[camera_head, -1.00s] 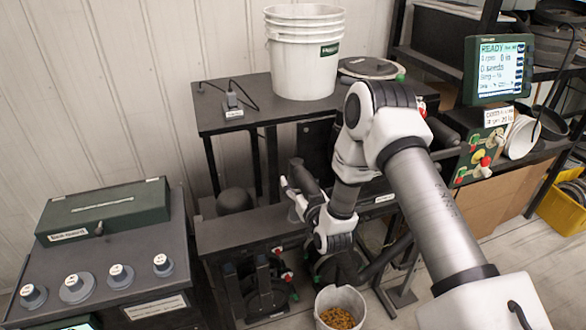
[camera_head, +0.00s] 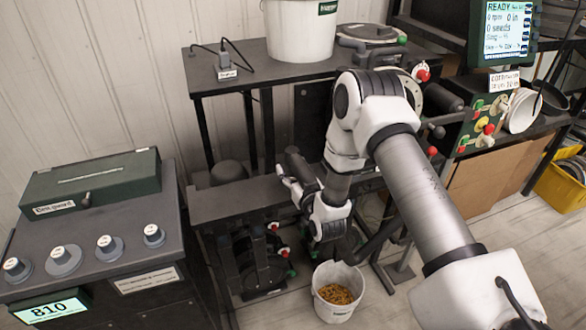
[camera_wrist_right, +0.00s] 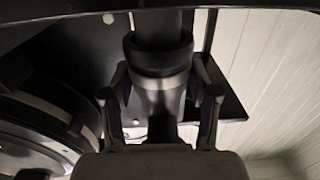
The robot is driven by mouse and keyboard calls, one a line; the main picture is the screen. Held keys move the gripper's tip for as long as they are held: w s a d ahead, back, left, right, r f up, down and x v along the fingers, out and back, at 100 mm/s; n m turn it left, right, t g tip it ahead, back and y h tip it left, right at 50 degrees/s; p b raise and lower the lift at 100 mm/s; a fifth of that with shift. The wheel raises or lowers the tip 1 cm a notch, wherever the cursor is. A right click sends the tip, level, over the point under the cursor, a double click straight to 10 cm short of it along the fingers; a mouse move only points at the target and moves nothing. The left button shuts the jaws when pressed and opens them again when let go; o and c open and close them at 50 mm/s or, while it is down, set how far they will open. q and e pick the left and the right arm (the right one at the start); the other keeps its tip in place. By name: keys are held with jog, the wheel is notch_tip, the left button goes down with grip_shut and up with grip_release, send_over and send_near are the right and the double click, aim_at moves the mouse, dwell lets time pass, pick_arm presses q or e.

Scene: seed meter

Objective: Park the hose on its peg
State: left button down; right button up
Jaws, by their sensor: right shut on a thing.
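My right gripper (camera_head: 291,182) is at the middle of the head view, in front of the black machine frame. In the right wrist view its two fingers (camera_wrist_right: 160,112) are closed around a grey cylinder with a dark collar (camera_wrist_right: 158,56), which looks like the hose's end piece. In the head view this dark piece (camera_head: 302,166) stands tilted at the gripper. The rest of the hose is hard to tell from the dark machine parts. I cannot make out the peg. My left gripper is not in view.
A white bucket of yellow seed (camera_head: 338,290) stands on the floor below my right wrist. A control desk (camera_head: 120,235) with knobs is at the left. A black table (camera_head: 235,78) carries a white tub (camera_head: 300,30). A screen (camera_head: 503,35) and a valve panel (camera_head: 485,128) are at the right.

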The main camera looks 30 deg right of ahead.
jog(key=shift+f+b, duration=0.3)
jog(key=shift+f, duration=0.35)
jog(key=shift+f+b, duration=0.45)
dwell(0.4)
jog(key=o, duration=1.4)
jog(key=shift+o, duration=0.2)
jog(key=shift+s, duration=0.15)
jog(key=v, duration=1.2)
